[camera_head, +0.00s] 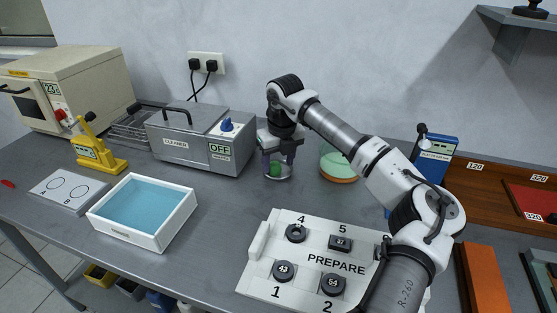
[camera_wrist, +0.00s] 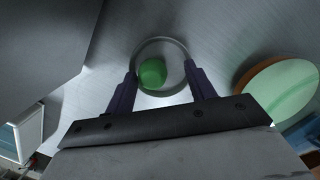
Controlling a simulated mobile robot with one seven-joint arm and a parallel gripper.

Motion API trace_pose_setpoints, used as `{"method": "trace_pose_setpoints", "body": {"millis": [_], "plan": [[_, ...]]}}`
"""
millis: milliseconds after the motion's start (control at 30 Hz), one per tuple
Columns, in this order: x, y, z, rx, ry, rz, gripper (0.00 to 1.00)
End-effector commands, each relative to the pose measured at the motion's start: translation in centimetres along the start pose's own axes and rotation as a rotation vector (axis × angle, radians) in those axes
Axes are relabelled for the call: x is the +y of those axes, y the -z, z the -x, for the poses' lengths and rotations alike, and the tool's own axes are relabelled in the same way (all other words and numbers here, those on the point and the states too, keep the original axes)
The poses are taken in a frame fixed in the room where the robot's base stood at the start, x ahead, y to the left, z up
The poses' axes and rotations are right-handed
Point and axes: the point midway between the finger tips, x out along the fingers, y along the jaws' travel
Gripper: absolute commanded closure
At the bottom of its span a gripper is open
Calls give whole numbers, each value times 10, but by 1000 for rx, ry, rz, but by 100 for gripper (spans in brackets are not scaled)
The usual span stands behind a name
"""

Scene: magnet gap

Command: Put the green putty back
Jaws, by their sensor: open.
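The green putty (camera_head: 275,168) is a small rounded lump inside a clear round container (camera_head: 279,175) on the grey bench, right of the cleaner box. In the wrist view the putty (camera_wrist: 152,72) lies towards the left of the container's ring-shaped rim (camera_wrist: 176,44). My gripper (camera_head: 279,155) points down over the container. In the wrist view my gripper (camera_wrist: 163,88) is open, with its two dark fingers on either side of the container. I cannot tell whether the fingers touch its wall. Nothing is held between them except the space around the container.
The grey cleaner box (camera_head: 190,145) stands close on the left. A round green-topped dish (camera_head: 338,165) is close on the right. A white tray with a blue floor (camera_head: 118,235) and the white PREPARE board (camera_head: 262,270) with several dark parts stand nearer the front.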

Motion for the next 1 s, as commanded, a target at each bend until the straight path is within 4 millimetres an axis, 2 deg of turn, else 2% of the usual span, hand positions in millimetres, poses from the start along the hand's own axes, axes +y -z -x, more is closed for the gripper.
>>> {"method": "trace_pose_setpoints", "body": {"millis": [233,700,833,1000], "plan": [[0,-1,10,-1,1,0,45],[-1,-1,103,-1,3,-1,45],[0,-1,117,-1,1,-1,45],[0,0,123,1,0,0,45]]}}
